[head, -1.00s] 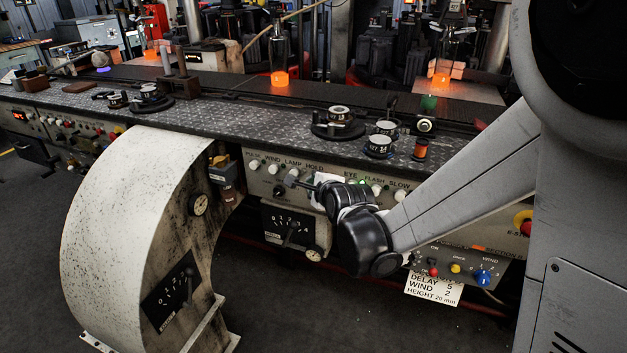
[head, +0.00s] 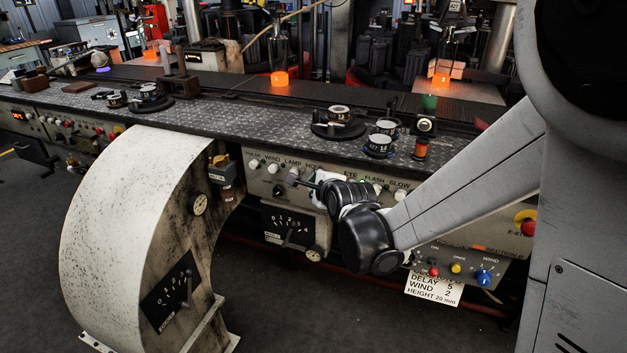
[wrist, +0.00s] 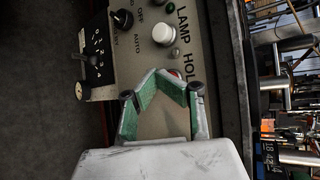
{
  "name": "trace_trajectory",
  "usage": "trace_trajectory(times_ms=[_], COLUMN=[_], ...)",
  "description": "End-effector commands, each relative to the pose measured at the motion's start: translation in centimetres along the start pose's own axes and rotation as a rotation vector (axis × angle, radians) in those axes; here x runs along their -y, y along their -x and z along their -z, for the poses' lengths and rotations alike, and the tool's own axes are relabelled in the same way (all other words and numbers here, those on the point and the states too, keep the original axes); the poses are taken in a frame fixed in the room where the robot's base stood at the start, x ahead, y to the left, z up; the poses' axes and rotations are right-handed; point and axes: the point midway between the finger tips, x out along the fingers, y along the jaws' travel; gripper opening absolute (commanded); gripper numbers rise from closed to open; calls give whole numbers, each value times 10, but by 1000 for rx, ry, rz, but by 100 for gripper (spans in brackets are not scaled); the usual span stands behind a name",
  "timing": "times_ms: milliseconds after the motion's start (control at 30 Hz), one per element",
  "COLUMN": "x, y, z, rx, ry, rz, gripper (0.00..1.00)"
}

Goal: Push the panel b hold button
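A grey control panel (head: 262,182) on the front of the bench carries a row of buttons labelled PULSE, WIND, LAMP and HOLD. In the wrist view the panel (wrist: 118,60) appears turned sideways, with the LAMP HOLD lettering running down it. A large white button (wrist: 163,35) sits beside LAMP. Contact cannot be told. In the head view my gripper (head: 292,181) is in front of the panel.
A selector dial (head: 290,228) is below the panel. A large speckled white housing (head: 130,210) juts out to the left. A second panel (head: 455,262) with red, yellow and blue controls is at right. Round moulds (head: 338,120) stand on the bench top.

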Motion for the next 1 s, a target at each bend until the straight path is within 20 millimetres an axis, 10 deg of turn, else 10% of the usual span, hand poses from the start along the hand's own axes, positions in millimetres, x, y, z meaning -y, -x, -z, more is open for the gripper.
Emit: trace_trajectory(times_ms=[1000], x=[-30], y=[40], z=[-30], rx=[2], ry=[0], rz=[-2], gripper=[0])
